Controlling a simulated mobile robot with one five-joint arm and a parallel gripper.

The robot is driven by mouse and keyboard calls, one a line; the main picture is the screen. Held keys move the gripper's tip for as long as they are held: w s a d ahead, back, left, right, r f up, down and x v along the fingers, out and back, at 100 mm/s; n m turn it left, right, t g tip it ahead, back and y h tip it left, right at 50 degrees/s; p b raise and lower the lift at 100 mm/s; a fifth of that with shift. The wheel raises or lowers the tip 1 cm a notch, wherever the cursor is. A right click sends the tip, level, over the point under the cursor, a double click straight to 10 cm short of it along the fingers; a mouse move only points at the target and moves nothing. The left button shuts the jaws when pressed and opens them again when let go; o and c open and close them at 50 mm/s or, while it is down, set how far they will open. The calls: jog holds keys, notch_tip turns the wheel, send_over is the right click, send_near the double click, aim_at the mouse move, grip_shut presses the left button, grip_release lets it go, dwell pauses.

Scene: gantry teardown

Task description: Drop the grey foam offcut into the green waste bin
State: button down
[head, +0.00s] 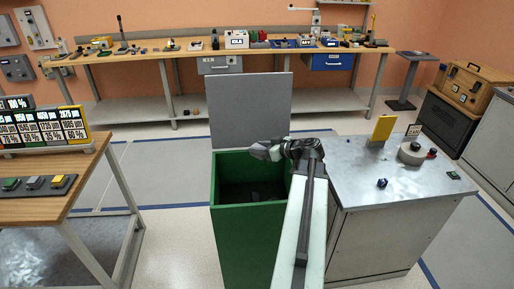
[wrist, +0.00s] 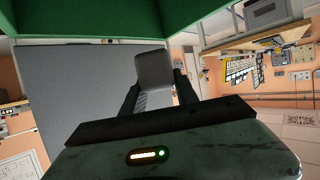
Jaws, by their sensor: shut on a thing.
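The green waste bin (head: 243,245) stands in the middle of the head view with its grey lid (head: 250,108) raised at the back. My gripper (head: 268,150) reaches in from the right and is above the bin's open mouth. In the wrist view my gripper (wrist: 157,92) is shut on the grey foam offcut (wrist: 153,70), a small grey block between the two dark fingers. The bin's green wall (wrist: 90,18) fills the top of the wrist view, and the lid (wrist: 75,85) is behind the fingers. In the head view the foam is hard to tell from the fingers.
A metal-topped cabinet (head: 385,185) stands right of the bin, with a yellow block (head: 382,128) and a round grey part on it. A wooden table (head: 60,195) with displays and buttons is at left. A long workbench (head: 150,54) runs along the back wall.

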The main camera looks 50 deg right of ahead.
notch_tip(320, 180, down, 4)
jog(key=b, duration=0.3)
jog(key=shift+a+f, duration=0.1)
jog(key=shift+f, duration=0.05)
jog(key=c, duration=0.9)
grip_release()
jog(key=shift+o, duration=0.2)
jog(key=p+v, duration=0.3)
jog(key=v, duration=0.5)
jog(key=shift+w, duration=0.1)
